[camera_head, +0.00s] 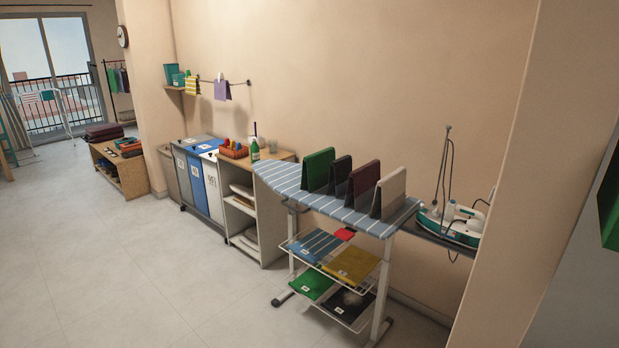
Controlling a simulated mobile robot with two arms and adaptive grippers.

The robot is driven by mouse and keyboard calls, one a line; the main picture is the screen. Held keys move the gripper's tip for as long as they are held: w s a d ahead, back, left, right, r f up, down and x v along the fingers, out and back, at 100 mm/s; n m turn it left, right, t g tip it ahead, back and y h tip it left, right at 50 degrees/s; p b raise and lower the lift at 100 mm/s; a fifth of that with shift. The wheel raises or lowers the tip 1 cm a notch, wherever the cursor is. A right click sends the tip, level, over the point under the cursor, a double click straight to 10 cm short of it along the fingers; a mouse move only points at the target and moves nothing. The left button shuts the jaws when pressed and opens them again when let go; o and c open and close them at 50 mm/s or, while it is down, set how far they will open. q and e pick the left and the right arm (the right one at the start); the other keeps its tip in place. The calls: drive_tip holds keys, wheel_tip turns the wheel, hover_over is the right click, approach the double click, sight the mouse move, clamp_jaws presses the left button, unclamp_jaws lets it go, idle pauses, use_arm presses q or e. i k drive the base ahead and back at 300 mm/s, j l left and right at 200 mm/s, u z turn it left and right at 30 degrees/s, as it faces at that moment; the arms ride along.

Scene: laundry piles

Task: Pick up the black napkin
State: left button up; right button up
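A black folded cloth (341,176) stands upright on the striped ironing board (280,179), between a green one (318,169) and a dark red one (364,182). A beige one (389,194) stands at the right end of this row. Another black folded cloth (346,304) lies flat on the lower wire shelf under the board, with a small white label and a pale patch on it. I cannot tell which of the two is the napkin. Neither of my grippers is in view.
Blue striped, yellow and green cloths lie on the shelves under the board. An iron (452,222) stands right of the board. Bins (205,180) and a shelf unit (243,215) line the wall to the left. The tiled floor (130,270) in front is clear.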

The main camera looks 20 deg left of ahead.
sight(339, 169)
drive_tip(key=i+l+u, duration=0.55)
drive_tip(key=l, duration=0.15)
drive_tip(key=l+u, duration=0.2)
drive_tip(key=l, duration=0.2)
drive_tip(key=i+j+z, duration=0.1)
drive_tip(key=z, duration=0.35)
